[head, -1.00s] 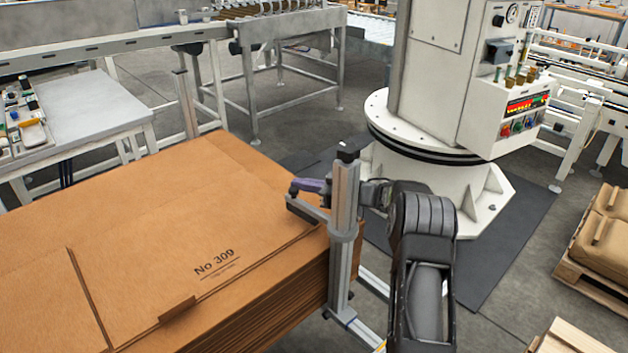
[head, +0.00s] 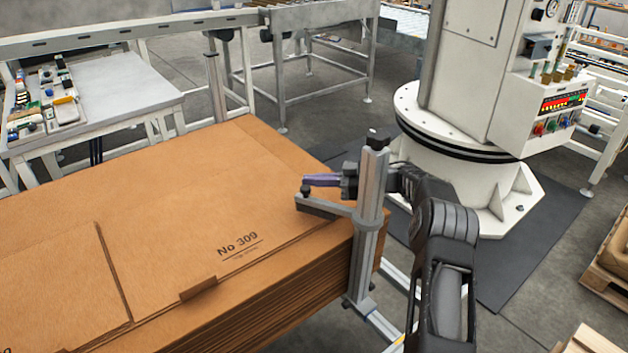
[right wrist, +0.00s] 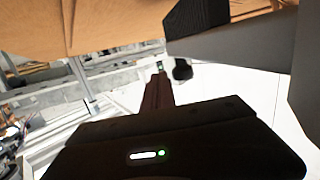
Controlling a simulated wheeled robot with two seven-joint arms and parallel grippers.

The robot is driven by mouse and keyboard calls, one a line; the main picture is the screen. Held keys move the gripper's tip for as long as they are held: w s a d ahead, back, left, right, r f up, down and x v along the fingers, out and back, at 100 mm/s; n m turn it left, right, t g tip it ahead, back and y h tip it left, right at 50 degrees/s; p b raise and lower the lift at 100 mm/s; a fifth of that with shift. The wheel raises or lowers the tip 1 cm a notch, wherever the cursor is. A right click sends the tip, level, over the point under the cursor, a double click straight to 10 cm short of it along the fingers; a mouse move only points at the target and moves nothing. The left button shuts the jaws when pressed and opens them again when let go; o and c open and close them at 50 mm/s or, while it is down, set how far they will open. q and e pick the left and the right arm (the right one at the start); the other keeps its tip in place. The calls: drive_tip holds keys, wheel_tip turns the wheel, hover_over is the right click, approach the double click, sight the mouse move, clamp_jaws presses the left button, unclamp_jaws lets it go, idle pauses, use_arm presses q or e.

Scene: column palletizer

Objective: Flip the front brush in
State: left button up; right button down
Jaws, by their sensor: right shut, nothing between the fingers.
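The front brush seems to be the short grey arm (head: 325,207) on the upright metal post (head: 369,195). It reaches left over the near right corner of the cardboard stack (head: 170,180). My right gripper (head: 308,180) comes from behind the post, with purple fingers pointing left. It is shut and empty, just above and behind the brush arm in the head view; contact cannot be made out. In the right wrist view, the shut fingers (right wrist: 158,75) look dark, and a grey bar with a dark block (right wrist: 197,16), likely the brush, is beside them. My left gripper is not in view.
A white machine column (head: 470,110) with a control panel stands behind my right arm. A grey side table (head: 115,95) with small items is at the left. A conveyor (head: 315,60) runs along the back. A pallet (head: 607,270) is at the right edge.

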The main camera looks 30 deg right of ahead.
drive_tip(key=shift+r, duration=0.1)
wheel_tip(320, 180, up, 10)
idle(0.5)
idle(0.4)
